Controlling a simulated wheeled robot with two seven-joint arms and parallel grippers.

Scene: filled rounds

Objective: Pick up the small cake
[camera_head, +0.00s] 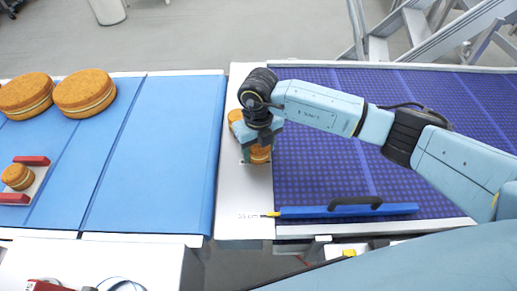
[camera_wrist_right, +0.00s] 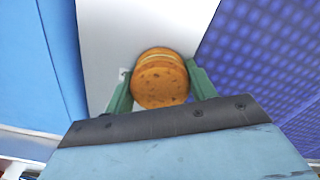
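My right gripper (camera_head: 258,148) points down over the white strip between the two belts. A small round orange-brown cake (camera_head: 261,155) with a pale cream layer shows at its fingers, partly covered by the gripper. In the right wrist view this small cake (camera_wrist_right: 160,84) sits between the two green fingers (camera_wrist_right: 161,90), one close along each side. I cannot tell whether the fingers press on it or whether it is clear of the strip. Another orange-brown patch (camera_head: 235,115) shows behind the gripper; I cannot tell whether it is a separate cake. My left gripper is not seen.
Two large cakes (camera_head: 84,93) lie on the blue belt (camera_head: 155,160) at the left. Another small cake (camera_head: 17,176) sits between two red bars (camera_head: 31,160). The blue-purple belt (camera_head: 330,170) carries a blue bar with a black handle (camera_head: 350,209). The blue belt's middle is clear.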

